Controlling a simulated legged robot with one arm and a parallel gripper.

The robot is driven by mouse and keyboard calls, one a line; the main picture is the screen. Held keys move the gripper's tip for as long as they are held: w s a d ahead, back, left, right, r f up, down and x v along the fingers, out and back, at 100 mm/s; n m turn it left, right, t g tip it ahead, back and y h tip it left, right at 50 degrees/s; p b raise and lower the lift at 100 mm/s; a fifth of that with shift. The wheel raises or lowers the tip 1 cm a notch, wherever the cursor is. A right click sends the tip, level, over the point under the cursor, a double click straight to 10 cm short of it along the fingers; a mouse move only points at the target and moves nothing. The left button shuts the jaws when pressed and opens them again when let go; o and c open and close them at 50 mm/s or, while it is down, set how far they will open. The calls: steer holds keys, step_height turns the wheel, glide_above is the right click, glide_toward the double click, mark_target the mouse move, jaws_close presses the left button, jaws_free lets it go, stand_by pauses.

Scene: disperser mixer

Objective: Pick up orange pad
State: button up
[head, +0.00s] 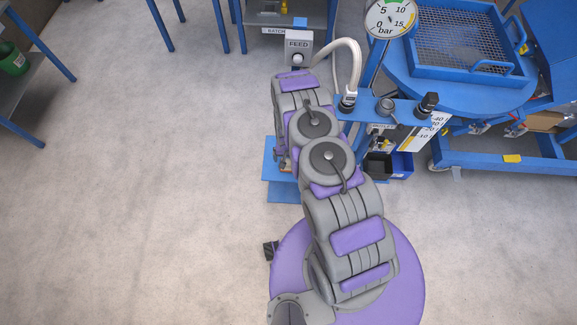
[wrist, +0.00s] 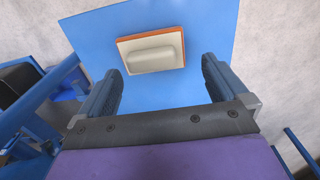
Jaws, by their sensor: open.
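The orange pad (wrist: 151,51) shows in the wrist view as a flat block with an orange edge and a pale face with a raised rounded bar. It lies on a blue plate (wrist: 95,33). My gripper (wrist: 158,80) is open, with one dark finger on each side of the picture. The pad is ahead of the fingertips and between their lines, and nothing is held. In the head view my arm covers most of the blue plate (head: 283,190), and the pad and gripper cannot be made out clearly.
A blue stand with a pressure gauge (head: 391,17) and a FEED box (head: 298,50) with a pale hose (head: 349,62) stands around the arm. A blue round table with a mesh tray (head: 465,42) is at right. Small bins (head: 389,165) sit beside the plate.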

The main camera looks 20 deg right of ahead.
steer(key=d+f, duration=0.1)
steer(key=f, duration=0.1)
steer(key=d+f+b, duration=0.1)
steer(key=shift+d+f, duration=0.1)
steer(key=shift+f, duration=0.3)
steer(key=shift+d+f, duration=0.1)
steer(key=shift+d, duration=0.1)
steer(key=shift+a, duration=0.65)
steer(key=shift+c, duration=0.8)
steer(key=shift+a, duration=0.35)
steer(key=c, duration=0.3)
steer(key=shift+d, duration=0.85)
steer(key=c, duration=0.6)
steer(key=shift+a, duration=0.35)
steer(key=shift+a+r, duration=0.25)
steer(key=shift+r, duration=0.1)
steer(key=shift+r+p, duration=1.8)
steer(key=shift+r, duration=2.9)
